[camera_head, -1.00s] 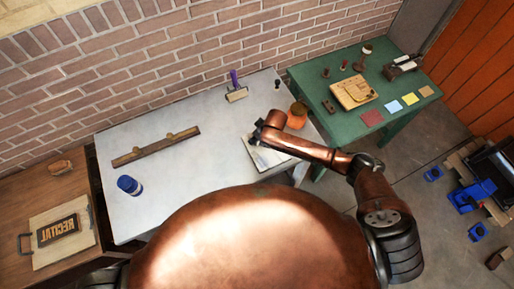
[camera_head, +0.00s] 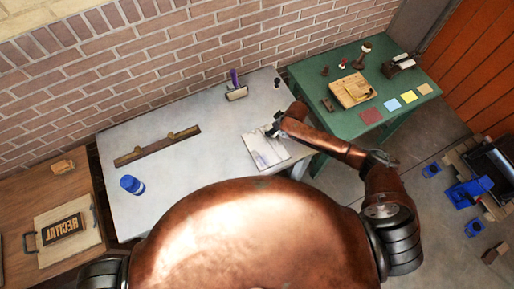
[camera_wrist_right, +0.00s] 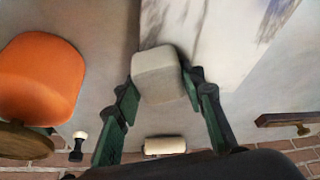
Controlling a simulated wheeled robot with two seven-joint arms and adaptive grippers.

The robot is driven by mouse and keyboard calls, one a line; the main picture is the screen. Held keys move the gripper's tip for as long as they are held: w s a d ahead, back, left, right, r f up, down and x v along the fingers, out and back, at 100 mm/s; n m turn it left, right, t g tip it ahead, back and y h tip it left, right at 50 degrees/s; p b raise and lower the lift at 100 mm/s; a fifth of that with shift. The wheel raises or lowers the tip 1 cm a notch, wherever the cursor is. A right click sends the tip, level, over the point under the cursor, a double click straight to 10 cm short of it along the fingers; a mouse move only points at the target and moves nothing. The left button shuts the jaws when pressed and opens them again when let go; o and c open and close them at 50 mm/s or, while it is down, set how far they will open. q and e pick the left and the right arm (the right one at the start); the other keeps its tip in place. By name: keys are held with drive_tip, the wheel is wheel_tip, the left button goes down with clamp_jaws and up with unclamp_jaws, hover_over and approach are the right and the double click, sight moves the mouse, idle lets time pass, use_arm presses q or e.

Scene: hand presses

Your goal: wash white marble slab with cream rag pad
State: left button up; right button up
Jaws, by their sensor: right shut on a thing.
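The white marble slab (camera_head: 262,156) with grey veins lies on the pale worktable, right of its middle. It also shows in the wrist view (camera_wrist_right: 208,35), with dark bluish smears on its right part. My right gripper (camera_head: 270,131) is over the slab's far edge in the head view. In the wrist view my right gripper (camera_wrist_right: 158,92) is shut on the cream rag pad (camera_wrist_right: 157,72), a pale rounded block between its green fingers. The pad overlaps the slab's edge there; I cannot tell whether it touches. My left gripper is out of view.
An orange jar (camera_wrist_right: 40,80) stands close beside the right gripper. A purple-handled roller (camera_head: 236,92) lies behind the slab. A long brown bar (camera_head: 157,146) and a blue can (camera_head: 132,185) are at left. A green table (camera_head: 395,115) stands right.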

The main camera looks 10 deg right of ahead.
drive_tip(key=shift+w+d, duration=0.1)
drive_tip(key=shift+d, duration=0.45)
wheel_tip(320, 180, up, 2)
drive_tip(key=shift+w+r+p, duration=0.1)
drive_tip(key=shift+r+p, duration=0.1)
drive_tip(key=shift+p, duration=0.8)
wheel_tip(320, 180, up, 6)
drive_tip(key=p, duration=0.5)
drive_tip(key=shift+a+f+p, duration=0.1)
drive_tip(key=shift+f+p, duration=0.1)
drive_tip(key=shift+p, duration=0.2)
